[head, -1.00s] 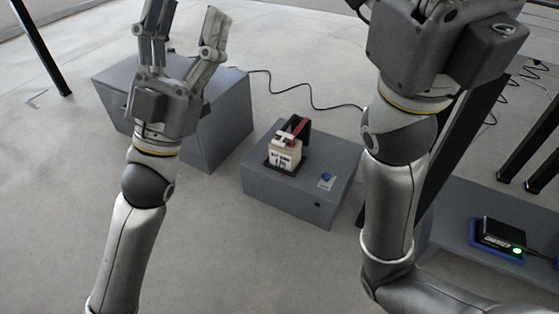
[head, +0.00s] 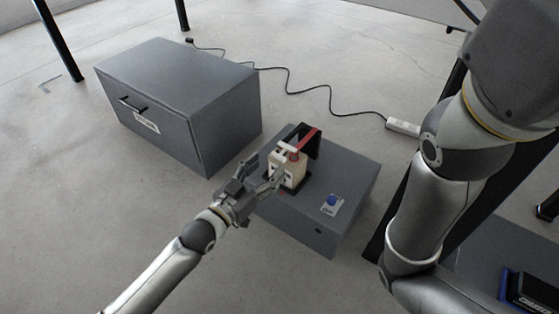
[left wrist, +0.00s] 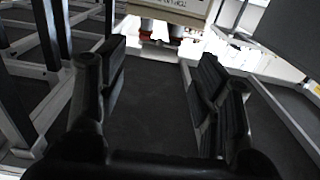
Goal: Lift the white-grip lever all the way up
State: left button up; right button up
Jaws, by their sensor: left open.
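In the head view, the white-grip lever has a red arm (head: 306,141) with a pale grip (head: 284,147) at its near end, above a cream block with dark markings (head: 288,172). My left gripper (head: 264,172) is open at the block's near left side; whether it touches cannot be told. In the left wrist view, its fingers (left wrist: 160,75) stand apart with nothing between them, and the cream block (left wrist: 170,10) with red parts shows beyond them at the top edge.
The lever stands on a grey box (head: 335,178) with a blue button (head: 332,200). A larger grey cabinet with a handle (head: 180,95) stands behind left. A black cable runs across the floor to a white power strip (head: 403,127). A dark device (head: 530,290) lies lower right.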

aim_at(278, 155)
pick_arm(q)
jog(key=b+x, duration=0.3)
jog(key=x, duration=0.3)
grip_shut()
dwell(0.4)
